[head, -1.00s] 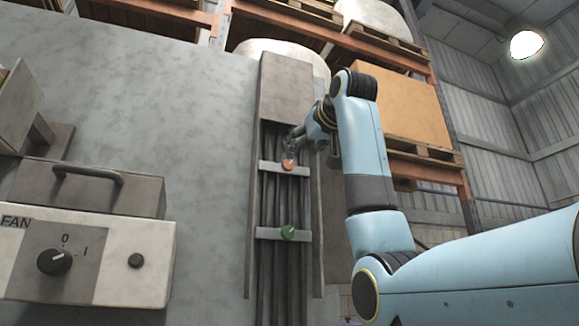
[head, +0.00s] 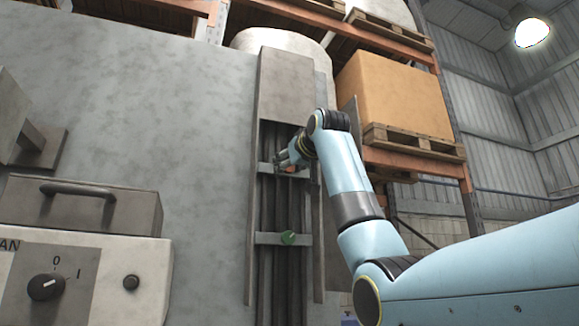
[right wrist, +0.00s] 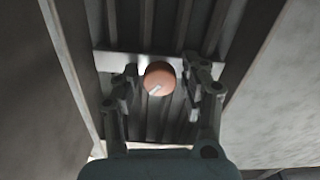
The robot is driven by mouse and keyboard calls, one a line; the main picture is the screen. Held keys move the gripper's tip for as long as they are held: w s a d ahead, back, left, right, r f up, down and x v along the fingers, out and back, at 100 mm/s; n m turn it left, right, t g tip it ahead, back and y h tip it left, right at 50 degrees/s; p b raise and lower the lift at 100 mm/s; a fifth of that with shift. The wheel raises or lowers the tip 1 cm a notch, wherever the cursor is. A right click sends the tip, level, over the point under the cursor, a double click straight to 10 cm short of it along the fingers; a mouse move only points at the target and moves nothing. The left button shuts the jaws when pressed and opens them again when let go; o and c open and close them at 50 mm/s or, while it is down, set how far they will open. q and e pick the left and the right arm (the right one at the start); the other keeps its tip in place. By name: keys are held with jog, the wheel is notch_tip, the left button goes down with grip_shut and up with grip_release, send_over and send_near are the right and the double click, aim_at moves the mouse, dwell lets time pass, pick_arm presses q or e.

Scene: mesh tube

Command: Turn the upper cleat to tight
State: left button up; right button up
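The upper cleat is an orange round knob (right wrist: 159,77) on a pale cross bar (right wrist: 115,62); it carries a light pointer mark slanting to the lower left. In the head view the orange knob (head: 290,169) is mostly hidden by my right gripper (head: 287,158). In the right wrist view my right gripper (right wrist: 161,88) is open, one finger on each side of the knob, with gaps visible. The lower cleat, a green knob (head: 289,238), sits on a second bar (head: 265,238) below. My left gripper is not in view.
Dark vertical tubes run in a channel with side walls (head: 312,240) close around the cleats. A control box (head: 90,285) with a black dial (head: 46,287) and a handled case (head: 85,207) stand at left. Racks with a large box (head: 395,95) are behind.

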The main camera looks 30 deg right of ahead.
grip_shut()
